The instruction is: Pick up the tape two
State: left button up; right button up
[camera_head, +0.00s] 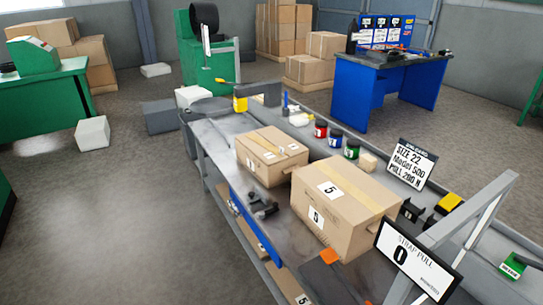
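I cannot single out a thing marked as tape two. On the back strip of the grey workbench (212,136) stand small round items in red (321,129), blue (335,138) and green (351,149), with pale labels. A beige block (367,161) lies beside the green one, and a whitish item (300,119) lies left of the red one. Whether any of these is a tape roll is too small to tell. Neither of my grippers shows in the head view.
A smaller carton (272,155) and a larger carton (340,208) marked 5 stand on the bench. A black tool (263,205) lies near the front edge. A sign (411,164) and a "STRAP PULL" display (414,264) stand at right. Bare bench top shows at left.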

aim_at(280, 152)
jog(key=i+j+z, duration=0.15)
jog(key=z, duration=0.75)
jog(key=i+j+z, duration=0.2)
jog(key=j, duration=0.2)
jog(key=i+j+z, duration=0.2)
jog(key=j, duration=0.2)
jog(key=i+j+z, duration=0.2)
jog(key=j, duration=0.25)
jog(key=j+z, duration=0.2)
jog(key=j, duration=0.25)
jog(key=j+z, duration=0.2)
jog(key=j, duration=0.25)
jog(key=i+j, duration=0.1)
jog(key=j, duration=0.6)
jog(key=i+j, duration=0.1)
jog(key=j, duration=1.3)
jog(key=i+j+z, duration=0.1)
jog(key=j, duration=0.65)
jog(key=k+j, duration=0.15)
jog(key=j, duration=0.25)
jog(key=k+j, duration=0.1)
jog(key=j, duration=0.3)
jog(key=i+l, duration=0.35)
jog(key=l, duration=0.2)
